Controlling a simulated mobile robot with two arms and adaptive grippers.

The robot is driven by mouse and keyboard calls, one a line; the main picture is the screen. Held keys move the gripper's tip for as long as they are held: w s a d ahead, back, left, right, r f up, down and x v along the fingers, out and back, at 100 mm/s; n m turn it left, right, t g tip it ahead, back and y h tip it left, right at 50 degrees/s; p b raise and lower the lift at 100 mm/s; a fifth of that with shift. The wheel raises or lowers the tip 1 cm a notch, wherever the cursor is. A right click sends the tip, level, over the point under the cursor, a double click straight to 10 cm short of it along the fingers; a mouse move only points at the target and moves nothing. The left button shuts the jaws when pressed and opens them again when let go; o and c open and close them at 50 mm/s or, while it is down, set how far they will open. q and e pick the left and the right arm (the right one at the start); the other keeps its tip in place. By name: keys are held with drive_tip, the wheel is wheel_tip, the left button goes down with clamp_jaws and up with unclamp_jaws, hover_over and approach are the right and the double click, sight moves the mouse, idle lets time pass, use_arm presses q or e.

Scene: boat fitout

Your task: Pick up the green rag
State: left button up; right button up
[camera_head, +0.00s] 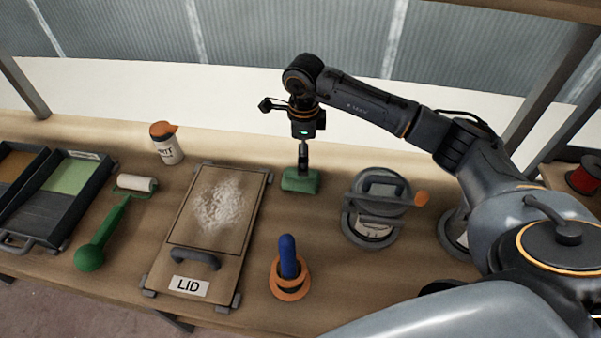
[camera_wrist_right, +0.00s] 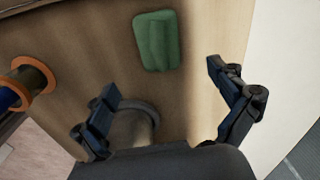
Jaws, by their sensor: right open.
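The green rag (camera_head: 300,181) lies folded on the wooden bench, right of the lidded board. In the right wrist view the rag (camera_wrist_right: 157,41) lies beyond my fingertips, between their two lines and nearer the top edge. My right gripper (camera_head: 303,163) points down over the rag in the head view. In the wrist view the right gripper (camera_wrist_right: 163,78) has its fingers spread wide with nothing between them, apart from the rag. My left gripper is not in view.
A board marked LID (camera_head: 211,262) lies left of the rag. A blue-handled tool in an orange ring (camera_head: 290,285) stands in front. A round metal pot (camera_head: 372,230) is to the right. A roller (camera_head: 136,183), green scoop (camera_head: 92,256) and bottle (camera_head: 167,146) are further left.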

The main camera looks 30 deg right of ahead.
wheel_tip(320, 180, down, 3)
drive_tip(key=shift+r, duration=0.1)
wheel_tip(320, 180, down, 3)
drive_tip(key=shift+w+f+p, duration=0.1)
drive_tip(key=shift+p, duration=0.8)
wheel_tip(320, 180, down, 2)
drive_tip(key=shift+w+f, duration=0.1)
drive_tip(key=shift+f, duration=0.1)
drive_tip(key=shift+f+p, duration=0.3)
drive_tip(key=shift+f, duration=0.1)
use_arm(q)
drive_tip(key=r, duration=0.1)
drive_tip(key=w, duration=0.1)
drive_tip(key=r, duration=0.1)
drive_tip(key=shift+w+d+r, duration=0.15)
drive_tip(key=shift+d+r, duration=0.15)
use_arm(e)
drive_tip(key=c, duration=1.3)
